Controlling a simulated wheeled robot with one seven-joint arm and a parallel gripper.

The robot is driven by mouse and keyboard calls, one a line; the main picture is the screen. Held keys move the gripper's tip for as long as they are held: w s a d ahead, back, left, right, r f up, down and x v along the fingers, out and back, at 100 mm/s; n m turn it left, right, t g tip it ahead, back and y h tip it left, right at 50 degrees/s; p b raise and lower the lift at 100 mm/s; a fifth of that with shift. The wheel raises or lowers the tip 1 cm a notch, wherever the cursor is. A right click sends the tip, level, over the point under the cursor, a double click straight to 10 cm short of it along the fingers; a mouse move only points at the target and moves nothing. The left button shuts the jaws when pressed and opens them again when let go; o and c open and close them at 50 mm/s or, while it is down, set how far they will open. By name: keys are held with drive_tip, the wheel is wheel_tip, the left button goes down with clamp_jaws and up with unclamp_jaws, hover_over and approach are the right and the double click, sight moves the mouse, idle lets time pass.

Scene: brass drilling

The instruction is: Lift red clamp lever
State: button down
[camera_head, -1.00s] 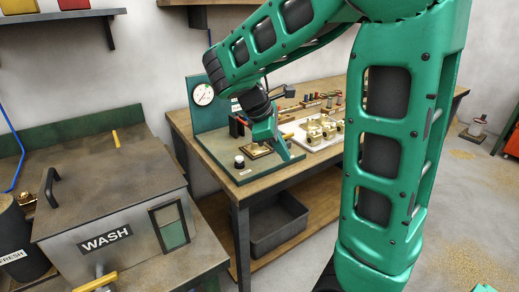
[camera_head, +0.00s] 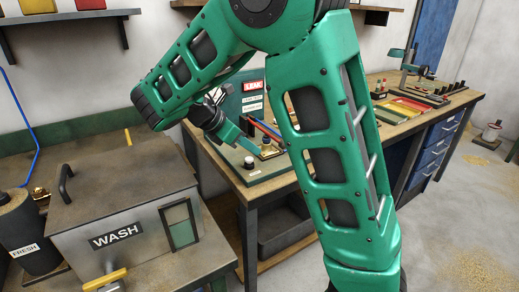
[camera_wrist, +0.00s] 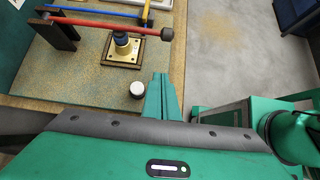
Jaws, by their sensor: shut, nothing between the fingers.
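The red clamp lever (camera_wrist: 105,27) is a red bar running from a dark bracket (camera_wrist: 56,28) to a dark knob at its right end in the wrist view. It lies roughly level above a brass block (camera_wrist: 123,52) with a blue-and-dark piece on top. In the head view a small stretch of the red lever (camera_head: 266,129) shows beside my arm. My gripper (camera_wrist: 160,77) is shut and empty, apart from the lever, with its tips below the knob end in the wrist view.
A round white-topped knob (camera_wrist: 137,90) stands on the green base plate (camera_wrist: 85,80) close left of my fingers. A blue bar (camera_wrist: 98,14) lies beyond the lever. The WASH box (camera_head: 125,225) stands left of the bench. Open floor (camera_wrist: 228,50) lies to the right.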

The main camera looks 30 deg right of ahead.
drive_tip(key=x, duration=0.9)
drive_tip(key=shift+s, duration=0.15)
drive_tip(key=shift+d+r, duration=0.25)
drive_tip(key=shift+d, duration=0.05)
drive_tip(key=shift+d+r, duration=0.35)
drive_tip(key=shift+r, duration=0.35)
drive_tip(key=shift+d+r, duration=0.35)
drive_tip(key=shift+r, duration=0.4)
